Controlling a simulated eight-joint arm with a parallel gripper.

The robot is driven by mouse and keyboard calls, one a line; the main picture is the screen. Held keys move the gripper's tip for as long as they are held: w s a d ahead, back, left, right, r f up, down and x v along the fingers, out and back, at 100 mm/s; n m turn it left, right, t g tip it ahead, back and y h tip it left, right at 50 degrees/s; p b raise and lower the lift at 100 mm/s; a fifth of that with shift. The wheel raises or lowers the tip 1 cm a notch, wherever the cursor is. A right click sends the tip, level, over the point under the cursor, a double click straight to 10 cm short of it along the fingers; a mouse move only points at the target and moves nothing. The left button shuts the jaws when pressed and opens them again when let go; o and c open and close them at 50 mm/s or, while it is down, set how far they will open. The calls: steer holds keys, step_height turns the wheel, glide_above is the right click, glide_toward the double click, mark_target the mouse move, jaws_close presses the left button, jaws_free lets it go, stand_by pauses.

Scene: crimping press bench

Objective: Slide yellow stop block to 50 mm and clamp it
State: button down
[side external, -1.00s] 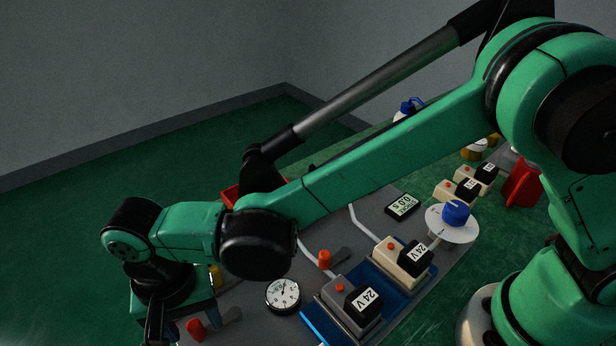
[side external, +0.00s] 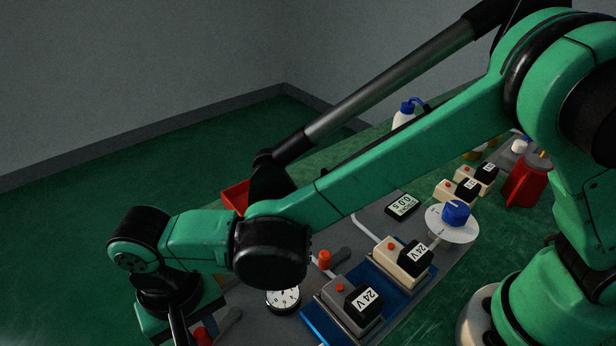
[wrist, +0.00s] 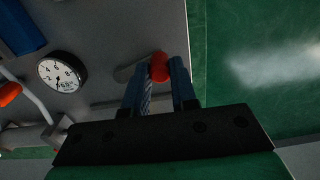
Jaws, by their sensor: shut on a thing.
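My gripper (wrist: 159,72) is shut on the red knob (wrist: 159,66) of a grey clamp lever (wrist: 126,73), one blue finger on each side of it, in the wrist view. The same red knob (side external: 202,335) shows at the lower edge of the side view, below my wrist, with its grey lever (side external: 231,319) beside it. My fingertips are mostly hidden there. I cannot make out the yellow stop block or any scale mark in either view now.
A round dial gauge (side external: 283,299) lies near the lever. A second red-knobbed lever (side external: 324,259), 24 V boxes (side external: 364,302) on a blue plate, a display (side external: 402,206) and a blue knob (side external: 456,212) stand to the right. The green floor (wrist: 260,55) is clear.

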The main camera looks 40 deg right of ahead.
steer(key=shift+s+d+n, duration=0.25)
steer(key=shift+s+n, duration=0.2)
steer(key=shift+n, duration=0.65)
steer(key=shift+s+d+n, duration=0.2)
steer(key=shift+s+n, duration=0.2)
steer(key=shift+n, duration=0.7)
steer(key=c, duration=0.7)
jaws_free()
steer(key=shift+r, duration=2.85)
steer(key=w+d+r+m+t+y, duration=0.1)
steer(key=w+d+r, duration=0.1)
steer(key=d, duration=0.5)
steer(key=w+d+r+m+t, duration=0.1)
steer(key=w+d+r+t, duration=0.15)
steer(key=d, duration=0.45)
steer(key=s+d+m+t+h, duration=0.1)
steer(key=s+d+m+t, duration=0.1)
steer(key=d, duration=1.3)
steer(key=shift+r+t, duration=0.15)
steer(key=shift+t, duration=0.7)
